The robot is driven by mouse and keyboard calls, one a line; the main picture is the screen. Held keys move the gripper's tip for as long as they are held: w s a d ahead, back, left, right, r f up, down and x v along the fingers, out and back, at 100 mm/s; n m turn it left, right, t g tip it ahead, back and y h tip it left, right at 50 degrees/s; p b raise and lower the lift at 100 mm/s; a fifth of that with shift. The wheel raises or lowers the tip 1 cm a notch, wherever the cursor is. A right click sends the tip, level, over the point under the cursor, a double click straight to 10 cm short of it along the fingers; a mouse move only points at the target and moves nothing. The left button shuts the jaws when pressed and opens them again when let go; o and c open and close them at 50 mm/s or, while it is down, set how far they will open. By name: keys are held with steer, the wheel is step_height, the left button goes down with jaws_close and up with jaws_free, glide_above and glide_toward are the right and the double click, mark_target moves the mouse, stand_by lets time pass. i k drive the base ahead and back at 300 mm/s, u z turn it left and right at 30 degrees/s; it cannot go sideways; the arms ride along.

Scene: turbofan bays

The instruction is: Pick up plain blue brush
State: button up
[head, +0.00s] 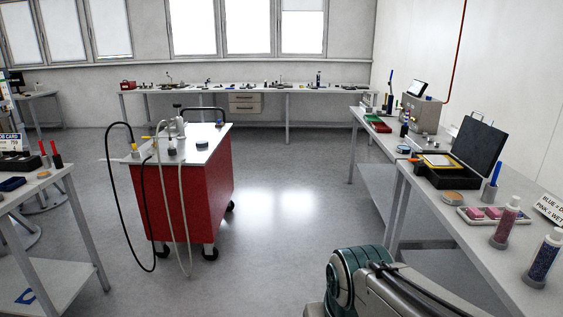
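A slim blue upright thing (496,172) stands in a small blue-grey cup (489,195) on the right bench (410,193), beside an open black case. It may be the plain blue brush, but it is too small to tell. Another slim blue upright thing (391,75) stands farther back on the same side, near a grey box-shaped machine. I cannot tell which, if either, is a plain brush. My gripper is not in view; only part of my arm shows at the bottom, right of the middle.
The open black case (480,145), a tray of pink blocks (474,216) and two bottles (507,222) (543,258) crowd the right bench. A red cart (205,190) with hoses stands left of the middle. A left table (40,178) holds red-handled tools. The central floor is clear.

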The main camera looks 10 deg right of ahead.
mark_target(498, 164)
steer(key=z, duration=0.05)
steer(key=i, duration=1.6)
steer(key=z, duration=0.6)
steer(key=i, duration=1.35)
steer(key=z, duration=1.7)
steer(key=i, duration=0.85)
steer(key=z, duration=0.65)
